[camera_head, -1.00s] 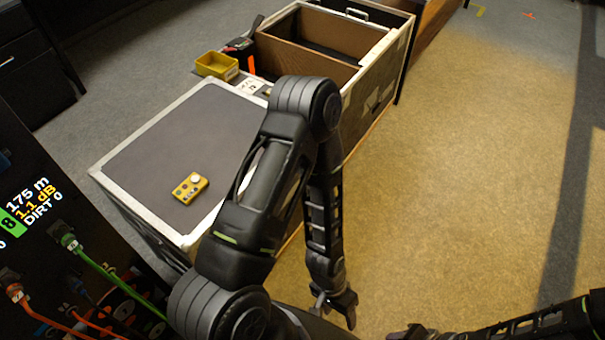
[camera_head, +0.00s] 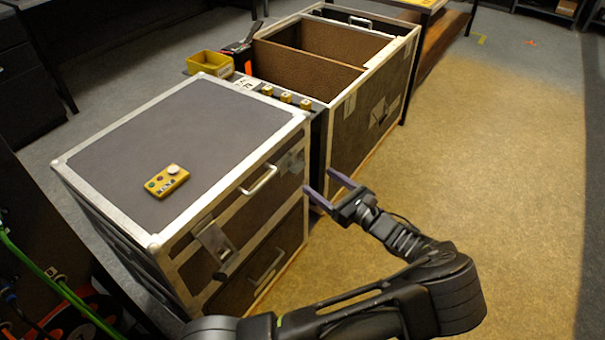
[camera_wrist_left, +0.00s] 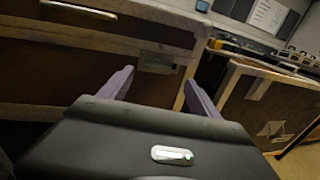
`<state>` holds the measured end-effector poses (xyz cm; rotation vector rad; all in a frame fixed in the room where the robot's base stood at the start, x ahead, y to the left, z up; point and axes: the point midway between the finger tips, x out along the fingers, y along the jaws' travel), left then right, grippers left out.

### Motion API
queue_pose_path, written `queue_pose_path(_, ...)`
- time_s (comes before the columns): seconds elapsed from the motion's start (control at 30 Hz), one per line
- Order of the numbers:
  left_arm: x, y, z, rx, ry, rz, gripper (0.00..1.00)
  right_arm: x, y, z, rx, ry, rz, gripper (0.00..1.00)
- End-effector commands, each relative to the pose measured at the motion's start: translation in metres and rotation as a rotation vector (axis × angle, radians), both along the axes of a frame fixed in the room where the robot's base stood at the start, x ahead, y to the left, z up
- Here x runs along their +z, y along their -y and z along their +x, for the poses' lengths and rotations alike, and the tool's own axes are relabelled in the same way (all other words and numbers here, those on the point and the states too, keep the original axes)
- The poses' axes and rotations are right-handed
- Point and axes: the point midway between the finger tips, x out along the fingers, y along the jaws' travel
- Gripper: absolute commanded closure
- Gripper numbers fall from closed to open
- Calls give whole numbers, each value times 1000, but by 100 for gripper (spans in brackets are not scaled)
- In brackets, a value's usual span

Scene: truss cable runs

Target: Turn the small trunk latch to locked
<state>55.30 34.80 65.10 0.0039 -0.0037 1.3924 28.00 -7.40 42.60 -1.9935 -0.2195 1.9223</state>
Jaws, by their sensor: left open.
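The small trunk (camera_head: 150,120) has a dark grey top and pale metal edges, and stands at left in the head view. A metal latch (camera_head: 292,161) sits on its front near the right corner; it also shows as a dull plate in the left wrist view (camera_wrist_left: 157,62). Its turn position is too small to read. Another latch plate (camera_head: 216,244) hangs on the front's left part, tilted outward. My left gripper (camera_head: 320,181) is open and empty, its purple fingers pointing at the right-hand latch, apparently just short of it. My right gripper is out of view.
A yellow remote (camera_head: 166,181) lies on the trunk's top. A silver handle (camera_head: 259,180) sticks out between the latches. A larger open case (camera_head: 372,110) stands behind, close to my left gripper. A yellow bin (camera_head: 209,64) is farther back. The floor at right is clear.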

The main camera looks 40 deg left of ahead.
Motion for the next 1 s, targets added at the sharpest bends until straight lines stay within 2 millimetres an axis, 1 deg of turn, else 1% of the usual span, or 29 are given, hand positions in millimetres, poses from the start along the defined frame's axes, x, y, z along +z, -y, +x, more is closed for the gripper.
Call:
queue_pose_path(0.17,-1,-3,0,2,-1,-3,28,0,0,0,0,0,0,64)
queue_pose_path(0.27,-1,-10,1,3,0,-2,28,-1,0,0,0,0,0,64)
queue_pose_path(0.37,-2,-22,2,4,-1,-3,28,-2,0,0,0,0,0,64)
queue_pose_path(0.6,-3,-59,9,4,-1,-3,28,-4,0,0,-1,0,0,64)
queue_pose_path(0.7,-2,-70,11,4,-2,-4,28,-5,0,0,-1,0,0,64)
queue_pose_path(0.83,-2,-77,13,2,-1,-5,28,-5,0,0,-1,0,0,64)
queue_pose_path(1.0,-2,-78,13,2,-1,-5,28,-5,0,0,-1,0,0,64)
